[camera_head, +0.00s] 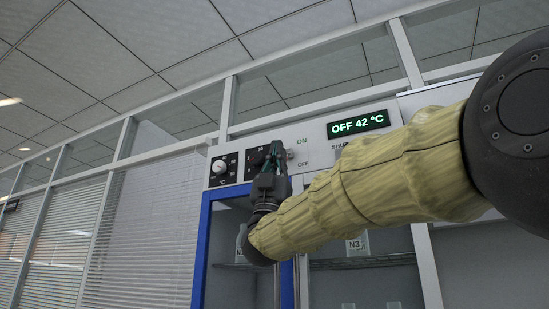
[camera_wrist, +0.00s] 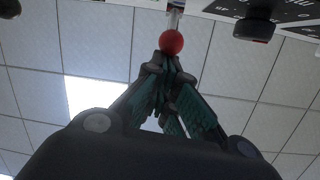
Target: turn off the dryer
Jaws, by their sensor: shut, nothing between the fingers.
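The dryer is a cabinet with a blue-framed door (camera_head: 202,250) and a light control panel (camera_head: 315,152) above it. Its green display (camera_head: 357,124) reads "OFF 42 °C". The panel carries ON and OFF labels, and the switch between them is mostly hidden by my gripper in the head view. In the wrist view, a red ball (camera_wrist: 172,42) sits on the end of a metal lever (camera_wrist: 175,18). My gripper (camera_wrist: 168,68) is shut and empty, its fingertips right at the ball; I cannot tell whether they touch. My gripper (camera_head: 274,152) also shows in front of the panel.
A white-pointer knob (camera_head: 219,166) is left of my gripper, and a dark knob (camera_wrist: 254,28) shows in the wrist view. Bottles stand on shelves behind the glass, one labelled N3 (camera_head: 355,245). Window blinds (camera_head: 140,230) are at the left. My sleeved arm crosses the right side.

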